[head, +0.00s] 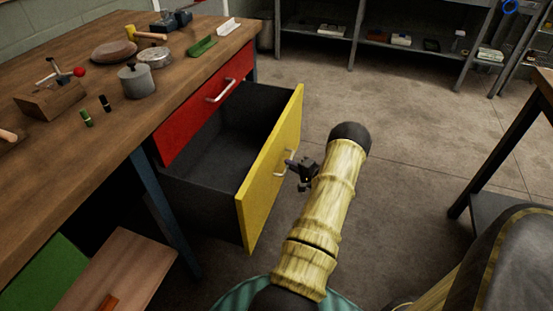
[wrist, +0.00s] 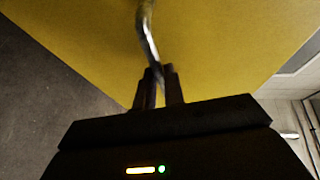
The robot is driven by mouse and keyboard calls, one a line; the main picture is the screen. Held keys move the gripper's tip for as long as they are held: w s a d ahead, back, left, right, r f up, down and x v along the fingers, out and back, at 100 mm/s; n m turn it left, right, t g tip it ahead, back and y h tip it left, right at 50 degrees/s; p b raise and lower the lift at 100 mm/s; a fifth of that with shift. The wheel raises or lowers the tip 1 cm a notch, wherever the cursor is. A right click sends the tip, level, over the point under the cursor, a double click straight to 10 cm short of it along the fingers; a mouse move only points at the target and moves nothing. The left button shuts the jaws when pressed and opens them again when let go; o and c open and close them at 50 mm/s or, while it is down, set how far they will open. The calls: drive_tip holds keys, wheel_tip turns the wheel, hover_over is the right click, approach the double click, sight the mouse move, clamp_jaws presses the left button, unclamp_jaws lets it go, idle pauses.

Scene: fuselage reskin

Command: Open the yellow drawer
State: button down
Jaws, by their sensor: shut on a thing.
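The yellow drawer (head: 270,168) stands pulled well out from under the workbench, below the shut red drawer (head: 205,108). Its dark inside shows and looks empty. My gripper (head: 289,164) is at the silver handle (head: 281,157) on the yellow front. In the wrist view, the fingers (wrist: 158,88) are shut on the lower part of the handle (wrist: 146,30), with the yellow front (wrist: 220,45) filling the view behind. My arm hides part of the floor in front of the drawer.
The wooden workbench (head: 70,130) holds a grey pot (head: 136,82), a red-knobbed tool and other items. A green drawer front (head: 42,265) and a wooden board (head: 118,270) are at lower left. Grey shelves (head: 390,45) stand at the back. The floor (head: 420,110) beyond my arm is clear.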

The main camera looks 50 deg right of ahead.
drive_tip(key=shift+s+d, duration=0.55)
drive_tip(key=shift+s, duration=0.1)
drive_tip(key=c, duration=1.5)
unclamp_jaws()
drive_tip(key=shift+w+a, duration=0.15)
drive_tip(key=shift+w, duration=0.05)
drive_tip(key=shift+a, duration=0.15)
drive_tip(key=shift+s, duration=0.1)
drive_tip(key=s+r+p, duration=0.3)
drive_tip(key=s, duration=1.3)
drive_tip(key=shift+s+r+p, duration=0.15)
drive_tip(key=shift+s+p, duration=0.25)
drive_tip(key=shift+a, duration=0.1)
